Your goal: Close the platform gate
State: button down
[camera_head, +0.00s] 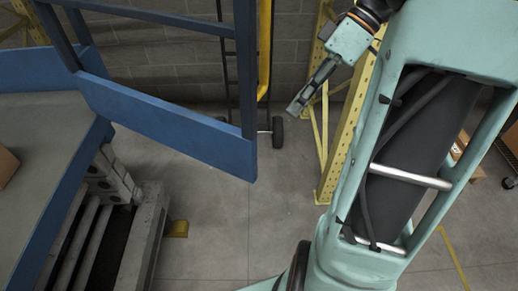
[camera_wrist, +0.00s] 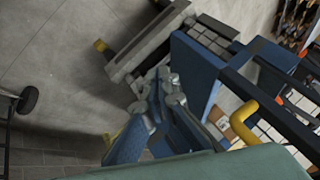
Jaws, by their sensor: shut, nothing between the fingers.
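The platform gate (camera_head: 165,120) is a blue frame with a solid lower panel, left of centre in the head view. It stands swung out from the platform (camera_head: 40,125), its free end post at the right over open floor. My gripper (camera_head: 297,107) is at the upper middle, right of that post and apart from it in the picture. Its fingers are shut and empty, pointing down and left. In the wrist view the closed fingertips (camera_wrist: 168,85) appear in front of blue panels; whether they touch anything there cannot be told.
A yellow rack upright (camera_head: 345,125) stands close right of my gripper. A black wheel (camera_head: 277,132) and a yellow pole (camera_head: 264,50) are behind the gate's end. A grey slotted base (camera_head: 145,235) sits beside the platform. Floor (camera_head: 220,225) below the gate is clear.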

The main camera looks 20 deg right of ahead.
jog(key=s+a+f+p, duration=0.1)
jog(key=s+a+f, duration=0.2)
jog(key=a+f, duration=0.4)
jog(key=shift+s+a+f+p, duration=0.2)
jog(key=shift+a+p, duration=0.2)
jog(key=shift+a, duration=0.35)
